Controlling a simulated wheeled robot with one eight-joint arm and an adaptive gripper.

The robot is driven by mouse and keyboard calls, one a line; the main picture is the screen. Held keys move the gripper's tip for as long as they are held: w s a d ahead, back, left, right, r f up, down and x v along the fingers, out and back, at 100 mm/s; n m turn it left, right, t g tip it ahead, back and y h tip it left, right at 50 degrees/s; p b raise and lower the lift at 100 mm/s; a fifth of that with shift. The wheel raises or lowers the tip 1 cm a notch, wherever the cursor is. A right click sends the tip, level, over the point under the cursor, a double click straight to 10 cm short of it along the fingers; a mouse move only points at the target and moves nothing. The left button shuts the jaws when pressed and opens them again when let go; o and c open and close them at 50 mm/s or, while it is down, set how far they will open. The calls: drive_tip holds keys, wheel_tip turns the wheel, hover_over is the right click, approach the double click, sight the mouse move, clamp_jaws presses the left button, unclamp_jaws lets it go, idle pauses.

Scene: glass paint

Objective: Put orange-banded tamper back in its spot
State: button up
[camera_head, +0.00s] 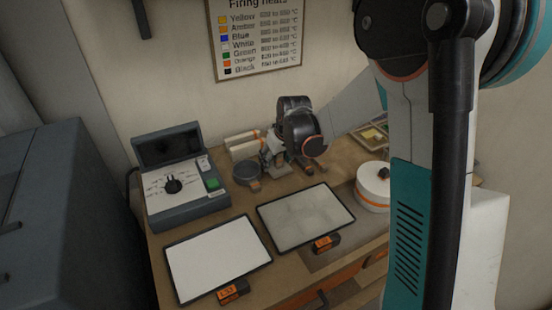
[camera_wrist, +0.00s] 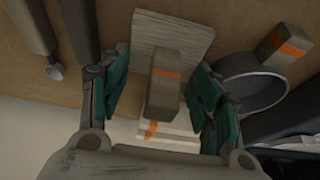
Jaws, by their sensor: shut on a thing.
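The orange-banded tamper (camera_wrist: 164,88) shows between my fingers in the wrist view as a grey-brown block with an orange band, in front of a pale flat wooden piece (camera_wrist: 172,35). I cannot tell whether that piece is part of it. My gripper (camera_wrist: 160,88) is shut on the tamper, its teal fingers on either side; the exact contact is unclear. In the head view my gripper (camera_head: 272,158) is over the back of the bench, right of the dark round dish (camera_head: 247,174), and largely hides what it holds. The tamper's spot cannot be made out.
Pale pieces with an orange band (camera_wrist: 168,132) lie by the wall. Another orange-banded block (camera_wrist: 285,42) is beside the dish (camera_wrist: 250,88). A control box (camera_head: 183,185) stands left. Two flat panels (camera_head: 217,258) (camera_head: 305,215) lie in front, and a white round container (camera_head: 373,185) stands right.

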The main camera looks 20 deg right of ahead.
drive_tip(key=shift+f, duration=0.15)
drive_tip(key=o, duration=1)
drive_tip(key=a+v, duration=0.1)
drive_tip(key=v, duration=1.1)
drive_tip(key=s+r+m+t, duration=0.1)
drive_tip(key=s+r, duration=0.1)
drive_tip(key=s, duration=1.1)
drive_tip(key=s+r+m+t, duration=0.1)
drive_tip(key=s+r, duration=0.1)
drive_tip(key=s, duration=1)
drive_tip(key=shift+s+d+t+h, duration=0.2)
drive_tip(key=shift+s+t+h, duration=0.1)
drive_tip(key=shift+s+h, duration=0.1)
